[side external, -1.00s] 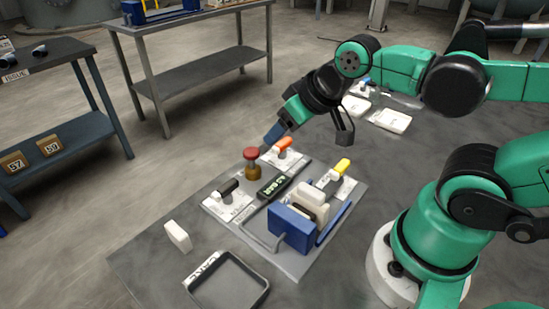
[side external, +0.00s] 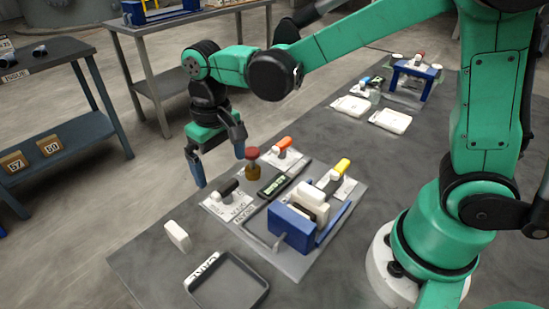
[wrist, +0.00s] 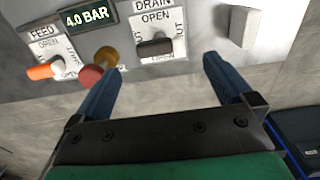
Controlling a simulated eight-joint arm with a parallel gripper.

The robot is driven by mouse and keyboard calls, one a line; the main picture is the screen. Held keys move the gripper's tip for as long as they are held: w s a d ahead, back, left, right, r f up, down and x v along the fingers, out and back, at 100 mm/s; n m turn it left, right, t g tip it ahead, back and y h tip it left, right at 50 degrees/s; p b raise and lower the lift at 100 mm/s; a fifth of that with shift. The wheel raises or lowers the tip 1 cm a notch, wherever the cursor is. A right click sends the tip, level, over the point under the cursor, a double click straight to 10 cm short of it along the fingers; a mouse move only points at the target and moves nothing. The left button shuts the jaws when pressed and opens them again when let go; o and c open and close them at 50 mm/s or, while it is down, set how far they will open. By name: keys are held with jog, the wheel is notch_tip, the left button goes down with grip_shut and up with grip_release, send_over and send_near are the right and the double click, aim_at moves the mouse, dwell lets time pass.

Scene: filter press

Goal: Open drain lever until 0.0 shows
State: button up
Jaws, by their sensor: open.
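The drain lever has a black handle on a white plate marked DRAIN and OPEN. It shows in the side view (side external: 228,188) and the wrist view (wrist: 155,47), lying crosswise near the plate's lower end. The display (wrist: 87,16) reads 4.0 BAR in the wrist view; it is also on the panel in the side view (side external: 277,184). My gripper (side external: 219,168) is open and empty, pointing down over the panel's far left edge by the drain lever. In the wrist view (wrist: 162,66) the lever appears between the two blue fingers, without visible contact.
A red-topped brass knob (side external: 252,155) stands close to one finger. The orange feed lever (side external: 283,142), yellow lever (side external: 342,166) and blue press with white plates (side external: 292,228) share the panel. A white block (side external: 178,236) and dark tray (side external: 228,282) lie in front.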

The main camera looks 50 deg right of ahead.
aim_at(225, 186)
jog(key=shift+f, duration=2.55)
jog(key=c, duration=1.2)
jog(key=shift+n, duration=0.3)
jog(key=n, duration=1.3)
jog(key=shift+n, duration=2.1)
